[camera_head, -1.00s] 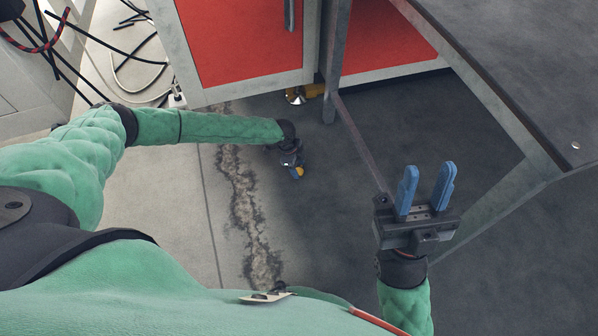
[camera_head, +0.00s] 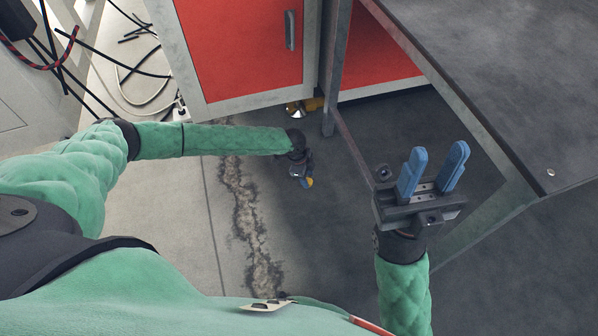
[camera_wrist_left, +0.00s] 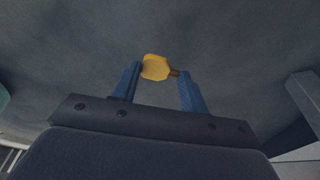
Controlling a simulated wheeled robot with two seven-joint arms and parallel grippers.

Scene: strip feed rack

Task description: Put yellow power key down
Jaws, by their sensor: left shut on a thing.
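The yellow power key (camera_wrist_left: 155,68) is between the blue fingertips of my left gripper (camera_wrist_left: 159,80) in the left wrist view, with grey floor behind it. I cannot tell how high above the floor the key is. My right gripper (camera_head: 431,172) is open and empty, its blue fingers pointing up beside the dark table.
A dark table (camera_head: 490,70) with a metal frame stands at the right. A red-doored cabinet (camera_head: 240,45) is at the back. Loose cables (camera_head: 140,70) lie on the floor at the upper left. A cracked strip (camera_head: 245,215) runs along the floor. Open floor surrounds my left gripper.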

